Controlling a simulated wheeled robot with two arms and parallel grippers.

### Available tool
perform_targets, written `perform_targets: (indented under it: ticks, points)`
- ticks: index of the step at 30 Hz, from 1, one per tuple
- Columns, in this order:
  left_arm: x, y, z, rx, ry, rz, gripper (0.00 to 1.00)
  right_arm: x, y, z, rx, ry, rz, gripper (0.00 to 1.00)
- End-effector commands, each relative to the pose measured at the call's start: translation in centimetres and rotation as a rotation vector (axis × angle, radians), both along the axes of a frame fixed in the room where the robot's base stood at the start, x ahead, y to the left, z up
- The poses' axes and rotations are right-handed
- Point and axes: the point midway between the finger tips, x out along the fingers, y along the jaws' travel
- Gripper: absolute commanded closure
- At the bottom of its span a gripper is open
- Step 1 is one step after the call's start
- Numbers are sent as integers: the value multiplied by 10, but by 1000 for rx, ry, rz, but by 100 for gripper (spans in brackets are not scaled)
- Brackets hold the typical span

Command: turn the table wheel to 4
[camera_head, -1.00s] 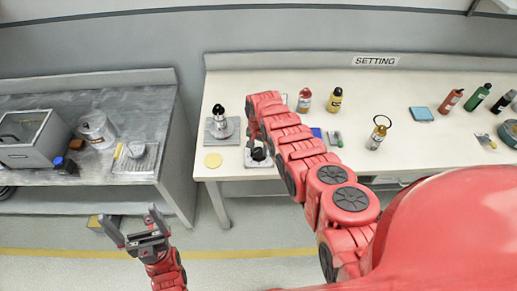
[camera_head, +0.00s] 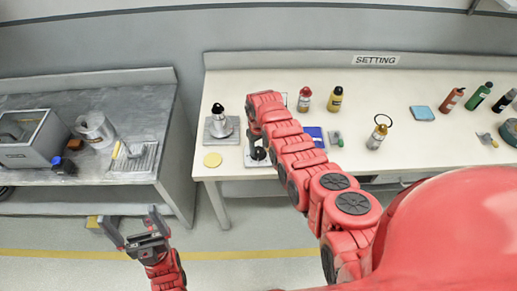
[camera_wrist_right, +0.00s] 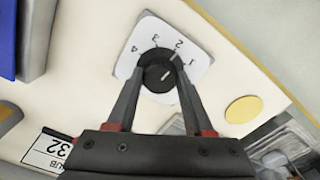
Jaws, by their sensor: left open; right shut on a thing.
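The table wheel is a small black dial (camera_wrist_right: 158,72) on a white plate marked 1 to 4, in the right wrist view. A pale mark on the dial lies on the side toward the 1, away from the 4. My right gripper (camera_wrist_right: 153,88) is shut on the dial, one finger on each side. In the head view the dial (camera_head: 258,153) sits near the front left of the white table, and my right arm partly covers it.
A yellow disc (camera_head: 212,160) and a grey plate (camera_head: 209,136) with a black-topped object lie left of the dial. Bottles (camera_head: 335,98) and a ringed flask (camera_head: 378,136) stand to the right. A grey bench (camera_head: 130,103) with a box stands at far left.

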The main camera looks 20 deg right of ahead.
Motion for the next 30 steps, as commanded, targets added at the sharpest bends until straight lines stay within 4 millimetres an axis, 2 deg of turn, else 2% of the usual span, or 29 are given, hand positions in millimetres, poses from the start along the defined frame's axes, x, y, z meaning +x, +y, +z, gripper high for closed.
perform_targets:
  ticks: [14, 30]
  points:
    - [0, 0, -8, 0, 0, 0, 1, -1, 0, -1, 2, 4, 449, 100]
    - [0, 0, -7, 0, 0, 0, 1, 1, -2, 1, -1, 0, 962, 100]
